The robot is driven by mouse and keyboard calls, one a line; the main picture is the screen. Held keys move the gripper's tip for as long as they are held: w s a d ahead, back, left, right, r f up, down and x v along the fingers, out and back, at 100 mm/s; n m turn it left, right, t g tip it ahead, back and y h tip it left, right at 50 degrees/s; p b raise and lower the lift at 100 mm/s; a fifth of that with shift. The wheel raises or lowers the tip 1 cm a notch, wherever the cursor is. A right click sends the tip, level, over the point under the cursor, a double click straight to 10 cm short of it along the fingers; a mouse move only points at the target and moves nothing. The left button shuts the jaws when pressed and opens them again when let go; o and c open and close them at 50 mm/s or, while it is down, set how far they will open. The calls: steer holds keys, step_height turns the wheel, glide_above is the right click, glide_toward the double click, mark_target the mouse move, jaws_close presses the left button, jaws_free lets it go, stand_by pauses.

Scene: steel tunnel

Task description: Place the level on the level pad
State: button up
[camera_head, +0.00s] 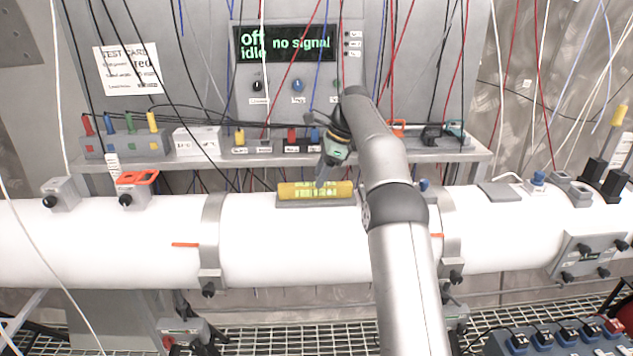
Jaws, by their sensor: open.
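The level (298,191) is a yellow bar with bright greenish windows. It lies lengthwise along the top of the white pipe, on the grey level pad (290,203), whose front face shows below it. My gripper (321,180) is above the level, right of its middle, with its fingers pointing down toward it. The gripper is open. Whether a fingertip touches the level is too small to tell. My arm hides the pipe just right of the level.
A grey shelf (270,155) behind the pipe holds colored plugs and small boxes. A panel with a screen (285,43) reading "no signal" stands above it. Many cables hang in front. Clamps (211,240) ring the pipe, and an orange-topped block (136,187) sits left.

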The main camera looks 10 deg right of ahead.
mark_target(326, 184)
steer(key=shift+p+v, duration=0.6)
steer(key=shift+v, duration=1.4)
steer(key=s+a+r+n+h, duration=0.15)
steer(key=s+n, duration=0.35)
steer(key=s, duration=0.5)
steer(key=s+a+r+n+h, duration=0.15)
steer(key=s+n, duration=0.35)
steer(key=s, duration=0.5)
steer(key=s+f+n, duration=0.4)
steer(key=s+f, duration=0.2)
steer(key=s, duration=0.7)
steer(key=s+f+n+h, duration=0.1)
steer(key=s+f+n, duration=0.4)
steer(key=s, duration=0.8)
steer(key=shift+f+t, duration=0.35)
steer(key=shift+t, duration=0.05)
steer(key=shift+s, duration=0.15)
